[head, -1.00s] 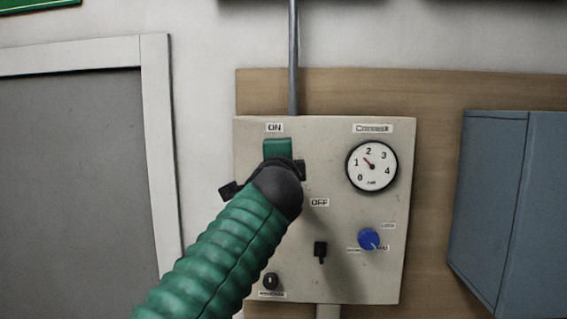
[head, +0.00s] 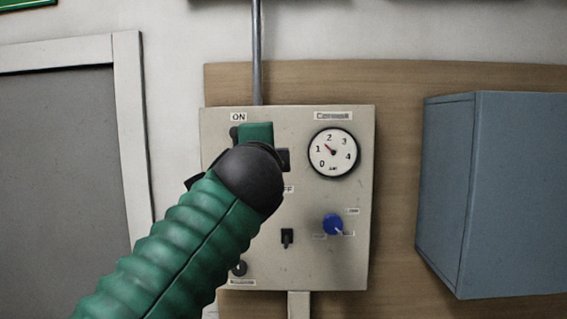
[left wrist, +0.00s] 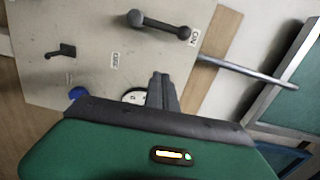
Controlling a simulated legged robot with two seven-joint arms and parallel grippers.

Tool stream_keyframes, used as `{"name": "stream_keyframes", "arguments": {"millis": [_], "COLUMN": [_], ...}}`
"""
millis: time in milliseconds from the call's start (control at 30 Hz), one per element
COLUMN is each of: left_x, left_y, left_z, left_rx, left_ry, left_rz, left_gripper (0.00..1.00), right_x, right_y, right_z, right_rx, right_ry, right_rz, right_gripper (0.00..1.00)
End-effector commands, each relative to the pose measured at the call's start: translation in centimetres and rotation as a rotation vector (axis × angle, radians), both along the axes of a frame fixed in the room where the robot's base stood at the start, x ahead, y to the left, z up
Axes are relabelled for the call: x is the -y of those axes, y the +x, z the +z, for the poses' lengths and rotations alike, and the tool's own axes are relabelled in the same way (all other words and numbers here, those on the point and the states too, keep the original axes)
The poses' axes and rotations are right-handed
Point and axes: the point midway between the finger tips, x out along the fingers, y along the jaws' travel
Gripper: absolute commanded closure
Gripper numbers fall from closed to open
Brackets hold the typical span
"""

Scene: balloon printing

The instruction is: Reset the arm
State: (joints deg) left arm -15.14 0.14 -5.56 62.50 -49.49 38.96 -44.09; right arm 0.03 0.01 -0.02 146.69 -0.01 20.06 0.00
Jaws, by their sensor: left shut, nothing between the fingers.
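My left arm comes in from the lower left in the head view. Its gripper (head: 255,133) is in front of the pale control panel (head: 345,270), near the ON label (head: 238,117), with the fingers mostly hidden behind my wrist. In the left wrist view the gripper (left wrist: 162,90) is shut and empty, in front of the panel face (left wrist: 90,30). A dark lever (left wrist: 160,25) with round ends lies apart from the fingertips, one end beside the ON label (left wrist: 194,37). My right gripper is not in view.
The panel also carries a round gauge (head: 333,152), a blue knob (head: 333,224) and a small black switch (head: 287,237). A blue-grey box (head: 485,190) is on the right. A grey pipe (head: 257,50) rises above the panel. A white frame (head: 132,140) stands at the left.

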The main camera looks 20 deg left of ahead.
Motion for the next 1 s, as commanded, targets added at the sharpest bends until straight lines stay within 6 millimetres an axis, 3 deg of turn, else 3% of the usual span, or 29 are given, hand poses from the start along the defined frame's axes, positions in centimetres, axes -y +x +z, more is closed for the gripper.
{"name": "stream_keyframes", "arguments": {"millis": [133, 433, 700, 767, 867, 1000], "left_x": [1.0, 3.3, 2.1, 2.0, 2.0, 2.6], "left_y": [-1.5, -1.6, -1.5, -0.8, 1.1, 2.8], "left_z": [-0.1, 0.3, -0.5, -2.6, -9.2, -22.0], "left_rx": [0.001, -0.001, -0.011, -0.037, -0.122, -0.286], "left_ry": [0.004, 0.016, 0.002, -0.020, -0.102, -0.285], "left_rz": [-0.001, -0.003, -0.003, -0.012, -0.032, -0.042], "left_gripper": [1.00, 1.00, 1.00, 1.00, 1.00, 1.00], "right_x": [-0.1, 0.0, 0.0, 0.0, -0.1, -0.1], "right_y": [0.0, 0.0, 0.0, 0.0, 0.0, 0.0], "right_z": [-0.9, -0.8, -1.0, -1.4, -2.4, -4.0], "right_rx": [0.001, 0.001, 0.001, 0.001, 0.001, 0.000], "right_ry": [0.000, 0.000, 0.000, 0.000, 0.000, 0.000], "right_rz": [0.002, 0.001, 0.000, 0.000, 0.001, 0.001], "right_gripper": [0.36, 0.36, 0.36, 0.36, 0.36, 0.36]}}
